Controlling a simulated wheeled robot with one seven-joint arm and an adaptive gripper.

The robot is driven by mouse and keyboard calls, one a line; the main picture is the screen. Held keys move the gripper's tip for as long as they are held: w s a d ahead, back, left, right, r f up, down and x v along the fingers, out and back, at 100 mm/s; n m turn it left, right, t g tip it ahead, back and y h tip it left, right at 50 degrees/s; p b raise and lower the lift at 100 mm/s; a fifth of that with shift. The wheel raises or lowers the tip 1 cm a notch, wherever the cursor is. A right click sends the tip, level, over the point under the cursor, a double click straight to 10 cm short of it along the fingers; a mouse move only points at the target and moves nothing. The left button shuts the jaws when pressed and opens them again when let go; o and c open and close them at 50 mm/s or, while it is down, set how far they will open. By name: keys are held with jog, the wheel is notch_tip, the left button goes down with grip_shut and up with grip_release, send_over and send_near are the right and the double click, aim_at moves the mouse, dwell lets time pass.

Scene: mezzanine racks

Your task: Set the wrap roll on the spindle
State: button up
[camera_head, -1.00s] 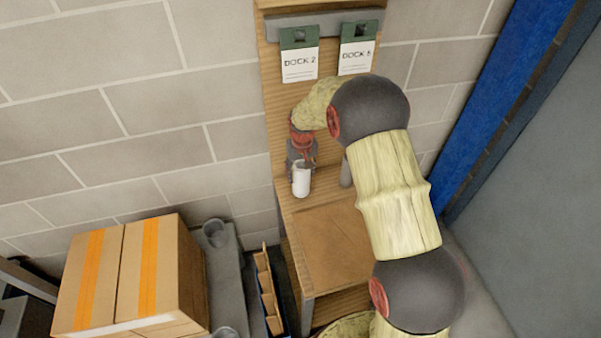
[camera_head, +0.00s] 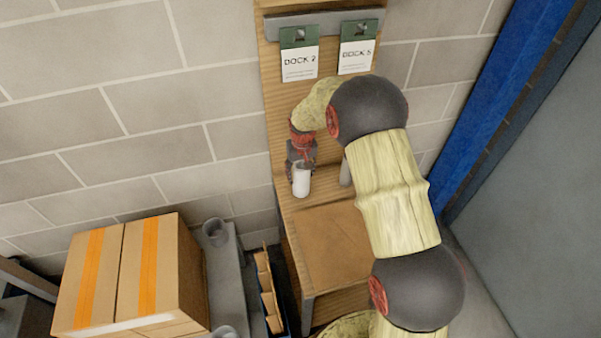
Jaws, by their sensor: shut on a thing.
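The wrap roll (camera_head: 301,182) is a small white cylinder, upright, at the left edge of the wooden bench (camera_head: 291,207). My gripper (camera_head: 302,166) is shut on it from behind and above; the fingers are small and partly hidden in this view. A grey upright post (camera_head: 346,172), which looks like the spindle, stands just right of the roll, partly covered by my arm. The roll and the post are apart, with a small gap between them. Whether the roll's bottom touches the bench I cannot tell.
A brown board (camera_head: 335,243) lies on the bench. Two dock cards (camera_head: 299,58) hang on the wooden back panel. A taped carton (camera_head: 125,275) and a blue bin (camera_head: 272,297) of cardboard pieces stand lower left. A blue post (camera_head: 500,110) rises at right.

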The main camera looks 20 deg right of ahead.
jog(key=shift+f, duration=0.15)
jog(key=o, duration=0.8)
jog(key=shift+o, duration=0.2)
notch_tip(320, 180, up, 11)
jog(key=s+p, duration=0.1)
jog(key=p, duration=0.5)
jog(key=shift+s+p, duration=0.2)
jog(key=shift+p, duration=0.15)
